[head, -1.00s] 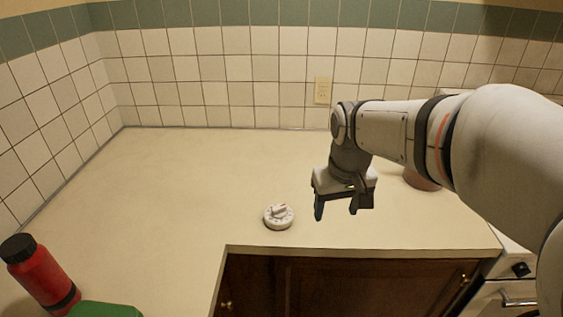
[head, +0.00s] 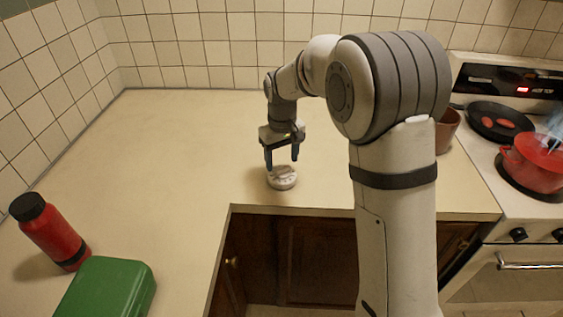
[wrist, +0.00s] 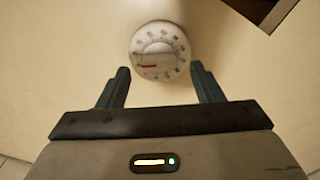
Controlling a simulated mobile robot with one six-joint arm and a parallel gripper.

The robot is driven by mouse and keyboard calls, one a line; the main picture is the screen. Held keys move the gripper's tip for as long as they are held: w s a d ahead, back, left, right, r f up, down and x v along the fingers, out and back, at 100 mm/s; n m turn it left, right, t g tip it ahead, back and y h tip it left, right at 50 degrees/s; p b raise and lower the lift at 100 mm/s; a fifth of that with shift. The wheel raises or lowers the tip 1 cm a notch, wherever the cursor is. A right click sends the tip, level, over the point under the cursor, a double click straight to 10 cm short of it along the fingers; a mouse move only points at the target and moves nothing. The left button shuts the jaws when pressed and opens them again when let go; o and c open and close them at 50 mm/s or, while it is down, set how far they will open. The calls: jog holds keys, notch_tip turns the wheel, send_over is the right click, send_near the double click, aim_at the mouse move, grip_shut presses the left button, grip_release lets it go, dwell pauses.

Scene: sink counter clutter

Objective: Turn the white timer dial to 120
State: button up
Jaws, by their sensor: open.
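The white timer dial (head: 282,178) lies flat on the beige counter near the inner corner of its front edge. In the wrist view the dial (wrist: 160,50) shows its round face with dark marks around the rim and a reddish mark on the left of its centre. The numbers are too small to read. My gripper (head: 282,163) points down over the dial, with its two fingers apart. In the wrist view my gripper (wrist: 160,78) is open and empty, and the dial sits ahead of and between the fingertips. Contact with the dial cannot be made out.
A red bottle with a black cap (head: 50,232) and a green box (head: 107,288) stand at the left front. A brown pot (head: 447,130) is right of my arm. A stove holds a black pan (head: 497,121) and a red pot (head: 535,163).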

aim_at(282, 170)
jog(key=shift+f, duration=1.15)
jog(key=c, duration=0.9)
jog(key=shift+a, duration=0.1)
jog(key=shift+c, duration=0.5)
jog(key=shift+m, duration=1)
jog(key=o, duration=1)
